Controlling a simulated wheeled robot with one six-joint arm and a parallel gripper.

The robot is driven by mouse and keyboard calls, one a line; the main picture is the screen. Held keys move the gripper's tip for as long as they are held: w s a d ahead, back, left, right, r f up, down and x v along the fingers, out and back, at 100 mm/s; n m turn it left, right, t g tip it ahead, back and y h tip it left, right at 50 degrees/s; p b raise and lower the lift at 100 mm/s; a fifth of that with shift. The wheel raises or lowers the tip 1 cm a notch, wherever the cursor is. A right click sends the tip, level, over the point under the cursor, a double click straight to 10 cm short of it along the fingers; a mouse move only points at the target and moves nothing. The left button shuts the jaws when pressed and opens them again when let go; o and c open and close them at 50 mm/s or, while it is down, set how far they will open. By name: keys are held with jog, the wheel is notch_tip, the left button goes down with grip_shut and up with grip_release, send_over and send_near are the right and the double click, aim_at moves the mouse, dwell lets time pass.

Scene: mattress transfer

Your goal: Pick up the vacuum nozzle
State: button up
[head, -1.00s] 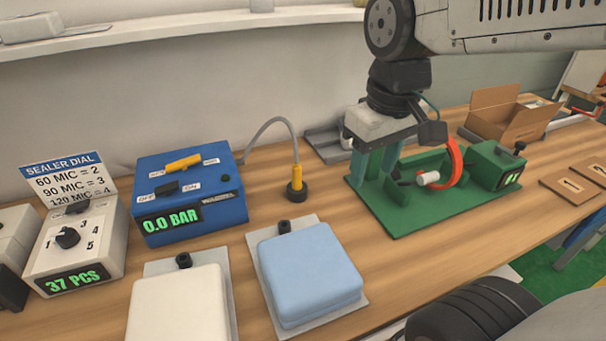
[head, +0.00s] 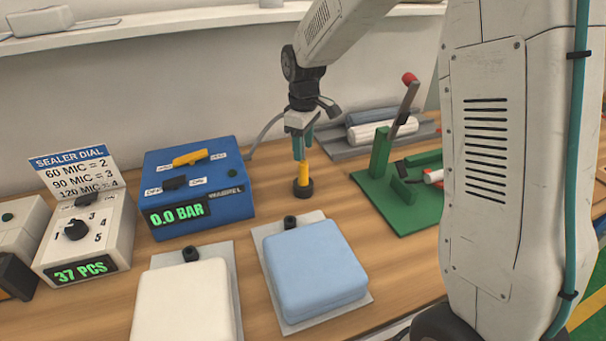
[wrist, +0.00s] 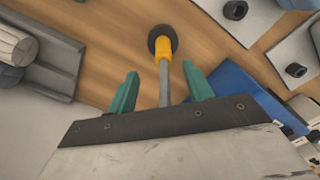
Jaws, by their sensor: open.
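The vacuum nozzle (head: 303,178) stands upright on the table, with a yellow grip and a black round base. A grey hose runs from it toward the blue pump box (head: 196,190). My gripper (head: 303,150) is open, pointing down just above the nozzle's yellow top.
A blue mattress (head: 317,265) and a white mattress (head: 181,303) lie on grey plates in front. The sealer dial box (head: 90,235) is at left. A green fixture (head: 400,205) with a red-knobbed lever stands at right, and a grey rack with rolls (head: 350,150) behind.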

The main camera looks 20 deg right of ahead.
aim_at(303, 166)
jog(key=f, duration=0.6)
jog(key=shift+s+a+f, duration=0.1)
jog(key=shift+s+f, duration=0.2)
jog(key=shift+f, duration=0.05)
jog(key=c, duration=1.1)
